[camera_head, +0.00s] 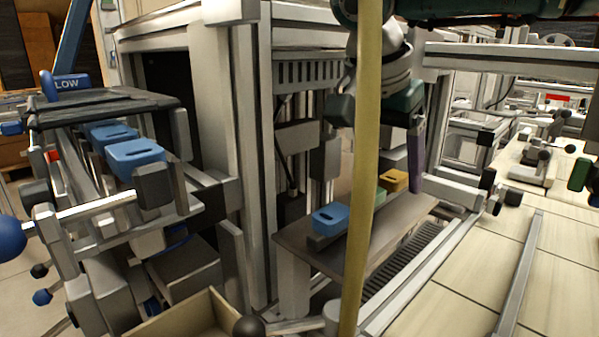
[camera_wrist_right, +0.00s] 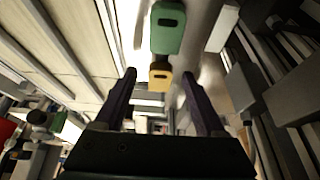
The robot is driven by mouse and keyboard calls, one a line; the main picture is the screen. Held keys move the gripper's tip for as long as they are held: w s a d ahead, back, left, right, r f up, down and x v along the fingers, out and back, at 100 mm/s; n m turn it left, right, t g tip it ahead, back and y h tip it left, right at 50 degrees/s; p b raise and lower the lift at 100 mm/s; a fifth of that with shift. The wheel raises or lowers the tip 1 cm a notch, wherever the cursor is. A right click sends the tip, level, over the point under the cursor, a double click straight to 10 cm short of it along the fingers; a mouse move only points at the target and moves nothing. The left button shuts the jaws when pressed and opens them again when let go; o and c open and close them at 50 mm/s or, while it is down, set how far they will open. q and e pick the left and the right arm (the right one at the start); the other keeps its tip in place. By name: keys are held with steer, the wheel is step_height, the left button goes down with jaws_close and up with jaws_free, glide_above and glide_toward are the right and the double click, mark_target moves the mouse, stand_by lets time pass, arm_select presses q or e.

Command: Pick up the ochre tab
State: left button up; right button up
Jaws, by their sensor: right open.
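The ochre tab (camera_head: 393,180) lies on a narrow grey ledge in the head view. My right gripper (camera_head: 416,170) is above and beside it, its dark purple finger pointing down just right of the tab. In the right wrist view, the ochre tab (camera_wrist_right: 160,77) shows between the tips of my right gripper (camera_wrist_right: 158,88), which is open and empty. Whether the fingers reach down to the tab's height I cannot tell. My left gripper is not in view.
A blue tab (camera_head: 330,218) sits nearer on the same ledge (camera_head: 345,258); a green tab (camera_wrist_right: 167,28) neighbours the ochre one in the wrist view. A yellow upright strip (camera_head: 360,170) partly covers the ledge. Metal frame posts (camera_head: 250,150) stand left. Blue tabs (camera_head: 135,156) lie farther left.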

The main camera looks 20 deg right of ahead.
jaws_close()
stand_by(0.5)
